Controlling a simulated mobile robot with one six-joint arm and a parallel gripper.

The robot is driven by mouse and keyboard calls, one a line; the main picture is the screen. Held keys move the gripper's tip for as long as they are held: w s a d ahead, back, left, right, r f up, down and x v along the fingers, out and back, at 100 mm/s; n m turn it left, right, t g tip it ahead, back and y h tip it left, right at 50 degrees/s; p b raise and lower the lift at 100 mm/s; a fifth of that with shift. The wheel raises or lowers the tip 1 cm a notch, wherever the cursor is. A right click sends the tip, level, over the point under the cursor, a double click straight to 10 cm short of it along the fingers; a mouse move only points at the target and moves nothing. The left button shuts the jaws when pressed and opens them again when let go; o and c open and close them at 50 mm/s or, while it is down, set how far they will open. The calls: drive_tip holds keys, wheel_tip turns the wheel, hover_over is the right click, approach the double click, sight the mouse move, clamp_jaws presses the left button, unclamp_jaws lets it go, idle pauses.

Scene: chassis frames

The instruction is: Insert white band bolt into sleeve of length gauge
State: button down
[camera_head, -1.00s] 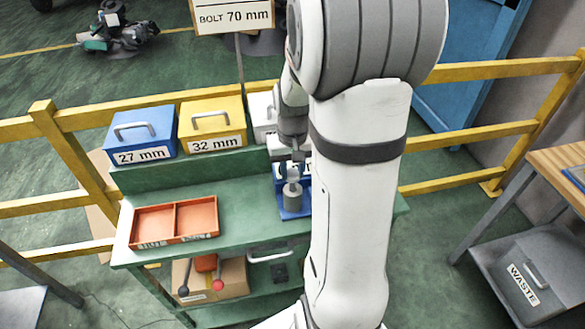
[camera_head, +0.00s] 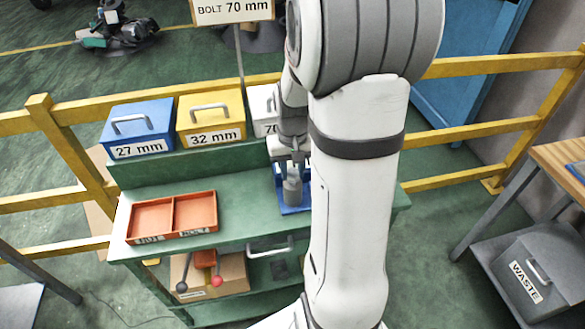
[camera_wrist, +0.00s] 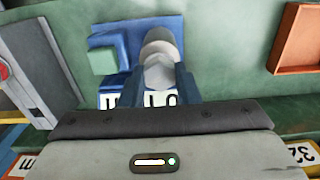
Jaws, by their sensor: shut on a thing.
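The length gauge has a blue base (camera_head: 296,209) on the right part of the green bench, with an upright grey sleeve (camera_head: 292,192). It also shows in the wrist view as a blue block with a partly hidden white label. My gripper (camera_head: 291,162) is directly above the sleeve, close to its top. In the wrist view its two fingers are shut on a pale grey bolt (camera_wrist: 160,72), which lines up with the rounded grey sleeve (camera_wrist: 160,42) behind it. The bolt's band is not visible. I cannot tell how deep the bolt sits in the sleeve.
An orange two-part tray (camera_head: 172,218) lies on the bench's left. Blue 27 mm (camera_head: 138,130), yellow 32 mm (camera_head: 210,118) and white 70 (camera_head: 262,112) boxes stand behind. A yellow rail (camera_head: 460,137) runs behind the bench. A grey waste bin (camera_head: 525,285) is at right.

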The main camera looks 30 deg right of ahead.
drive_tip(key=shift+f+b, duration=0.7)
drive_tip(key=shift+f, duration=0.3)
drive_tip(key=c, duration=1)
unclamp_jaws()
drive_tip(key=shift+r, duration=0.2)
wheel_tip(320, 180, up, 8)
drive_tip(key=shift+f, duration=0.2)
